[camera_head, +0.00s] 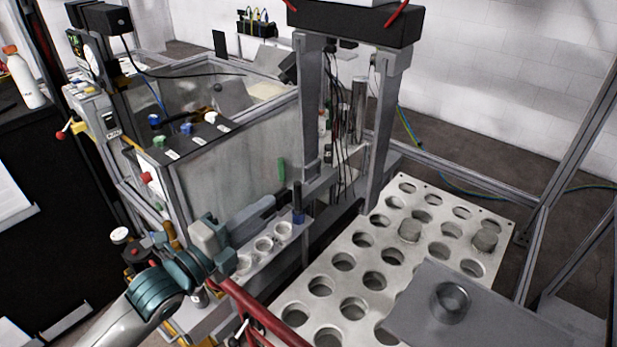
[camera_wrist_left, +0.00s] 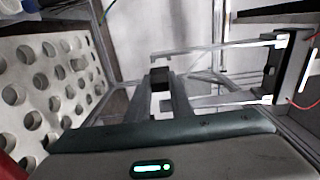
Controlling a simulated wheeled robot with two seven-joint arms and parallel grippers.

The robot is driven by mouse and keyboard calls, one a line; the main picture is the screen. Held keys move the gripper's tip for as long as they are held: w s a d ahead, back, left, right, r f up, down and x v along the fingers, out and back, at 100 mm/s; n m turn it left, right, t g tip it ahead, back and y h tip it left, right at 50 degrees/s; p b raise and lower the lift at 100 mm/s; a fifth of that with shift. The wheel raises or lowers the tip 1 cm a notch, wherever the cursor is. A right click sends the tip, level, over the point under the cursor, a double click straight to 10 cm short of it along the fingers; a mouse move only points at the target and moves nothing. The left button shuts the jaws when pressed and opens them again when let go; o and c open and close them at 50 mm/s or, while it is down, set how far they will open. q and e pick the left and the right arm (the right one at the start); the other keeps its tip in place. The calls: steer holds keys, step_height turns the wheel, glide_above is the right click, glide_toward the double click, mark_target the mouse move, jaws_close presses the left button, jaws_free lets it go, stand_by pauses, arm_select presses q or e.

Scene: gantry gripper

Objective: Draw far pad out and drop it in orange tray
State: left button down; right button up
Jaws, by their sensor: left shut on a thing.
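My left gripper (camera_head: 272,203) reaches in from the lower left, its fingers beside the near leg of the gantry gripper (camera_head: 309,110). In the left wrist view the left gripper (camera_wrist_left: 161,85) is shut on a small dark block, which I take to be the pad (camera_wrist_left: 159,76), at its fingertips. In the head view the held pad cannot be made out clearly. The gantry gripper hangs from a black block with two grey legs pointing down. I cannot make out an orange tray in either view. My right gripper is not in view.
A pale plate with rows of round holes (camera_head: 352,308) lies right of my left arm; two holes hold grey plugs. A red tube frame (camera_head: 262,318) stands close below the arm. A clear-walled enclosure (camera_head: 240,160) rises behind it. Metal posts stand at the right.

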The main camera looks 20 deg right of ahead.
arm_select(q)
steer(key=v, duration=0.4)
steer(key=shift+d, duration=0.1)
stand_by(0.4)
steer(key=a+f+n+t+y+b, duration=0.3)
steer(key=a+y, duration=0.4)
steer(key=a, duration=0.5)
steer(key=a+f+n+t+y+b, duration=0.2)
steer(key=a+f+n+t+y, duration=0.3)
steer(key=a+n+y, duration=0.3)
steer(key=a, duration=0.4)
steer(key=shift+s+b, duration=0.2)
steer(key=shift+b, duration=0.2)
steer(key=shift+s, duration=0.1)
